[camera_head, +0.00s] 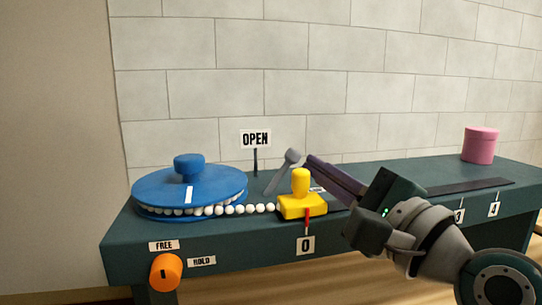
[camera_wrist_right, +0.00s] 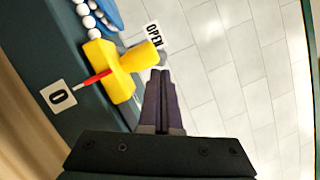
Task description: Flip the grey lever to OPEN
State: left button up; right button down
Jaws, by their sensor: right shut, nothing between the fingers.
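The grey lever (camera_head: 282,171) stands on the dark green bench, its rounded knob at the top, leaning right in the head view. The OPEN sign (camera_head: 255,139) stands on a post behind it, to the left of the knob. My right gripper (camera_head: 310,160) is shut and empty, its fingertips close to the right of the lever's knob; I cannot tell whether they touch. In the right wrist view the shut fingers (camera_wrist_right: 160,75) point toward the lever, which is mostly hidden behind them and the yellow block. My left gripper is not in view.
A yellow block with a knob (camera_head: 301,205) sits just in front of the lever, at the 0 label (camera_head: 306,245). A blue disc (camera_head: 190,190) with white beads is at left. An orange knob (camera_head: 166,272) is on the front. A pink cylinder (camera_head: 480,145) stands far right.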

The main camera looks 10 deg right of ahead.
jog(key=shift+a, duration=0.1)
jog(key=shift+r, duration=0.2)
jog(key=r+n+p, duration=0.1)
jog(key=n+p, duration=0.1)
jog(key=a+n+g+p, duration=0.1)
jog(key=n+p, duration=0.1)
jog(key=p, duration=0.1)
jog(key=shift+r+p, duration=0.3)
jog(key=shift+r, duration=0.05)
jog(key=shift+a+f+n+g, duration=0.1)
jog(key=shift+n+g, duration=0.2)
jog(key=shift+f, duration=0.2)
